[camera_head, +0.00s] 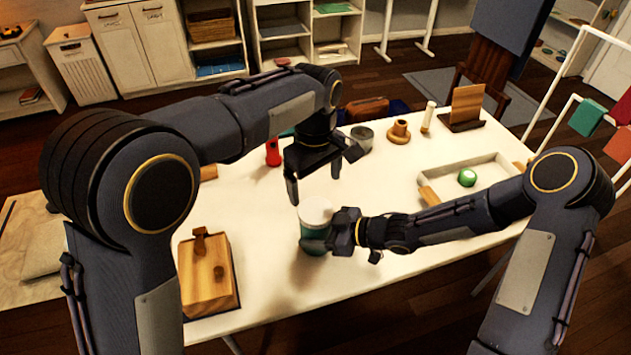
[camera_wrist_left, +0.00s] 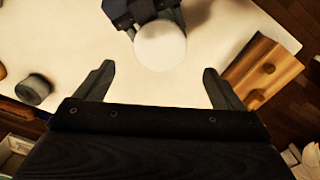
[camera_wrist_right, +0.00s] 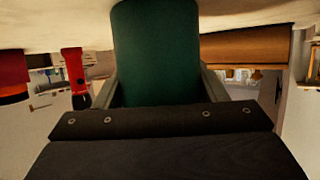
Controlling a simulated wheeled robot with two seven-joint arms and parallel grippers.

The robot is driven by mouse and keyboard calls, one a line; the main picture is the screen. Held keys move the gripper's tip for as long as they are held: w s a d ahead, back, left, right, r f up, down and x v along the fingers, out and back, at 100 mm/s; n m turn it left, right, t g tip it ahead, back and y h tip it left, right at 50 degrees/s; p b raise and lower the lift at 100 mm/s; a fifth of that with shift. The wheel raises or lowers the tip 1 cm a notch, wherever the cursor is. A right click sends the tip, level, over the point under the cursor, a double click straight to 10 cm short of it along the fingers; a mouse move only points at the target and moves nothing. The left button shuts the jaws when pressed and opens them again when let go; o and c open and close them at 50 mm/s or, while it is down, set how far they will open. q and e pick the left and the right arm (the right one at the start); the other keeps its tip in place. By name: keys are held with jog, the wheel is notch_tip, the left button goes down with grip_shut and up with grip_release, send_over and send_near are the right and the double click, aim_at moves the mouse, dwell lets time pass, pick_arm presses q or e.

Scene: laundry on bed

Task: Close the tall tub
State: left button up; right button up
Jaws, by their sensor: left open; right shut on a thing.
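The tall tub (camera_head: 314,240) is a dark green cylinder with a round white top (camera_head: 316,211), upright at the table's near middle. I cannot tell whether the white top is fully seated. My right gripper (camera_head: 333,238) is shut on the tub's side; the green wall fills the space between its fingers in the right wrist view (camera_wrist_right: 157,60). My left gripper (camera_head: 314,187) is open and empty, fingers pointing down, above and just behind the tub. In the left wrist view the white top (camera_wrist_left: 160,46) lies ahead between the open fingers (camera_wrist_left: 158,74).
A wooden block with a knob and peg (camera_head: 207,285) sits at the near left. A red bottle (camera_head: 273,155), grey cup (camera_head: 362,137) and wooden turned piece (camera_head: 399,131) stand behind. A tray (camera_head: 490,160) with a green ball (camera_head: 467,178) is at the right.

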aim_at(316, 210)
pick_arm(q)
jog(key=shift+f, duration=0.1)
jog(key=shift+f, duration=3.9)
jog(key=shift+c, duration=0.4)
jog(key=c, duration=0.9)
jog(key=m, duration=0.3)
jog(key=shift+m, duration=0.3)
jog(key=shift+c, duration=0.3)
jog(key=o, duration=1.1)
